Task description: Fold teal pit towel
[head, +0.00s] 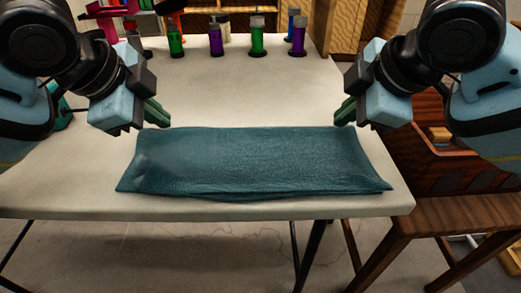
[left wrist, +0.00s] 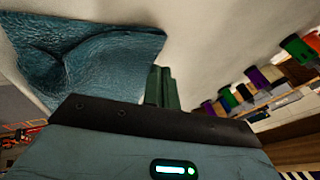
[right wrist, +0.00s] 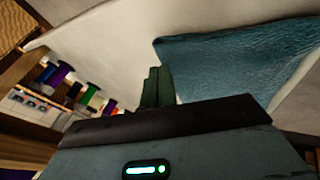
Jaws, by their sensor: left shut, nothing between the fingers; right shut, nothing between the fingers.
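The teal towel (head: 255,162) lies on the table as a wide, flat strip, with a layered edge along its front right. Its left end has a small bump. My left gripper (head: 158,116) is shut and empty, just behind the towel's back left corner. My right gripper (head: 343,113) is shut and empty, just behind its back right corner. In the left wrist view the towel (left wrist: 95,55) shows beside the closed fingers (left wrist: 160,88). In the right wrist view the towel (right wrist: 235,65) lies right of the closed fingers (right wrist: 157,88).
The white table (head: 250,95) is clear behind the towel. A wooden bench (head: 455,190) stands at the right.

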